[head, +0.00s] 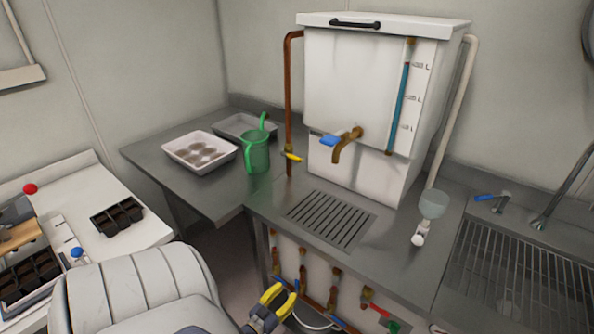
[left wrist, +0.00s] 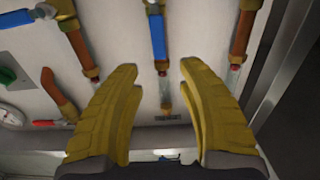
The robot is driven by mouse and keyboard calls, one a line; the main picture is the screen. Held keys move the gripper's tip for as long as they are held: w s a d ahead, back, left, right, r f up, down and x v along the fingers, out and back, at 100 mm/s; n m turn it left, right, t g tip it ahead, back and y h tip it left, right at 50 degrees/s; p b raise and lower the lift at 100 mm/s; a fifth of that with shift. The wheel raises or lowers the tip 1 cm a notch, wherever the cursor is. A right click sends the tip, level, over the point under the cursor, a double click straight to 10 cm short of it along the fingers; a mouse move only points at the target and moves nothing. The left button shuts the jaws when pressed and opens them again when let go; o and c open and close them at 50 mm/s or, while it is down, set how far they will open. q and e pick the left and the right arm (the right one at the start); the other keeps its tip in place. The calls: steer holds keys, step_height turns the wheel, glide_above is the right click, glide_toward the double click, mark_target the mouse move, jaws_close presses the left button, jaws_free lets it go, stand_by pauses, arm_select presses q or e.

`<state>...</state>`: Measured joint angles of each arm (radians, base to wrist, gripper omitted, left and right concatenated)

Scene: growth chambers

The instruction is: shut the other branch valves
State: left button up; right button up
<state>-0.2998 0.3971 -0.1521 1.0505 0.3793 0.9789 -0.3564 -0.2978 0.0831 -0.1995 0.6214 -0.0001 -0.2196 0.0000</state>
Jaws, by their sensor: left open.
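My left gripper (head: 268,305) is open and empty in front of the pipe panel under the steel counter. A blue valve handle (left wrist: 158,38) lies along that pipe, beyond the fingertips. Another blue handle (left wrist: 18,18) sticks out sideways from the pipe at upper left. In the head view a red handle (head: 378,310) is on the right part of the panel.
A white tank (head: 350,100) with a brass tap (head: 347,145) stands on the counter above the panel. A green watering can (head: 256,152) and a white tray (head: 199,152) stand on the left. A sink grate (head: 520,275) is at right.

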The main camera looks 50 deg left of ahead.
mark_target(296, 282)
arm_select(q)
steer(key=shift+x, duration=3.3)
steer(key=shift+c, duration=0.2)
jaws_close()
